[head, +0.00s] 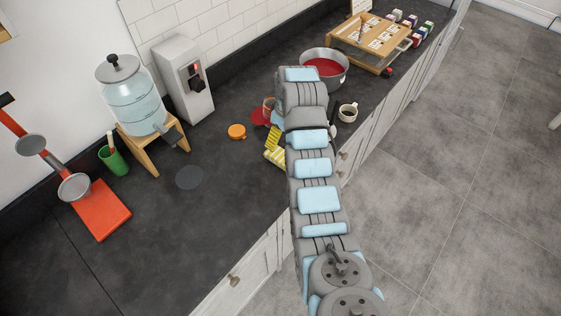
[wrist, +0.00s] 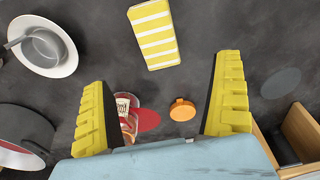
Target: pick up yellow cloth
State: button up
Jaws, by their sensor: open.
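The yellow cloth (wrist: 155,35) with white stripes lies flat on the dark countertop, at the top middle of the wrist view. In the head view a part of the cloth (head: 274,157) shows beside my arm, which hides the rest. My gripper (wrist: 166,72) is open, with its yellow ridged fingers apart and nothing between the tips. The cloth lies beyond the fingertips, apart from them in the wrist view. In the head view a yellow finger shows just above the cloth and my arm covers most of the gripper.
An orange lid (wrist: 182,110), a red disc (wrist: 149,119) and a jar (wrist: 126,108) lie near the fingers in the wrist view. A water dispenser (head: 132,97) stands left. Counter around the cloth is clear.

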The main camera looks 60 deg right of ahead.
send_over(281, 155)
jog(key=f, duration=0.6)
jog(key=shift+s+a+f, duration=0.15)
jog(key=shift+a+f, duration=0.15)
jog(key=shift+w+d+f, duration=0.15)
jog(key=shift+d+f, duration=0.05)
jog(key=shift+f, duration=1.35)
jog(key=shift+w+d+f, duration=0.1)
jog(key=shift+d+f, duration=0.05)
jog(key=shift+f, duration=1.35)
jog(key=shift+c, duration=0.2)
jog(key=c, duration=1.2)
